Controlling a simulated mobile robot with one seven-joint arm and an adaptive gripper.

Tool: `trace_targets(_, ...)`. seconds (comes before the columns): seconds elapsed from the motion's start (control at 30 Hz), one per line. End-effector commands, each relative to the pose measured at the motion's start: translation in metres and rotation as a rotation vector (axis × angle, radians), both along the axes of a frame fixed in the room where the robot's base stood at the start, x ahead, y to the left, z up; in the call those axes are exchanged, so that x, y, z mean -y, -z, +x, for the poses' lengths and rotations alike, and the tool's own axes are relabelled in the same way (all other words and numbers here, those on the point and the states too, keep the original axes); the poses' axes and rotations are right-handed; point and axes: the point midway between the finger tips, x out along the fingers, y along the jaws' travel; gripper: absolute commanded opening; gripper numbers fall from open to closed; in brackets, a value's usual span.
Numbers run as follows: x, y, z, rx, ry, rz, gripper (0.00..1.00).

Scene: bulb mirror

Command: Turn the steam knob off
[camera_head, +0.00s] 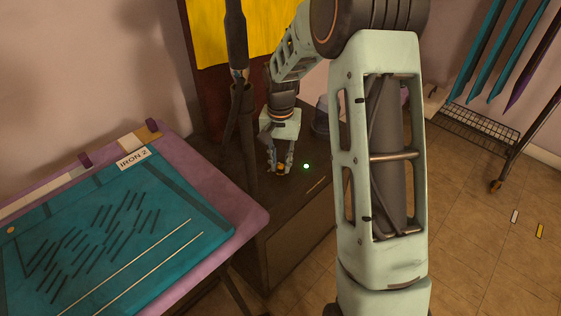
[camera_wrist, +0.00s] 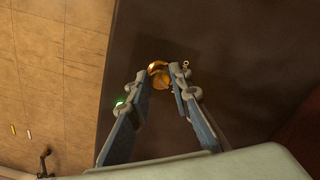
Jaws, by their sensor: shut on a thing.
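The steam knob (camera_wrist: 159,76) is a small round orange-brass knob on top of a dark brown cabinet (camera_head: 310,210). My gripper (camera_wrist: 161,84) reaches down to it, with its two fingertips closed on either side of the knob. In the head view my gripper (camera_head: 281,170) stands over the cabinet top, and a small orange part of the knob (camera_head: 281,168) shows between the fingers. The fingers hide part of the knob, and I cannot tell which way it is turned. A small green light (camera_head: 306,166) glows on the cabinet top to the right of my gripper; it also shows in the wrist view (camera_wrist: 120,103).
An ironing table (camera_head: 140,230) with a teal top and a sign "IRON 2" (camera_head: 133,158) stands at the left. A dark upright pole (camera_head: 239,110) stands between it and my gripper. A wire rack (camera_head: 480,133) lies at the right. The tiled floor (camera_head: 470,210) at right is mostly clear.

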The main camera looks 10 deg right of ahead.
Motion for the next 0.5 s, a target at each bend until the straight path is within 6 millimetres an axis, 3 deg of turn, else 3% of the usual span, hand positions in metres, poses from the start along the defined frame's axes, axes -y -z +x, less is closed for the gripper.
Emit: trace_targets(0.5, 0.0004, -0.0034, 0.0000, 0.000, -0.398, 0.000, 0.00)
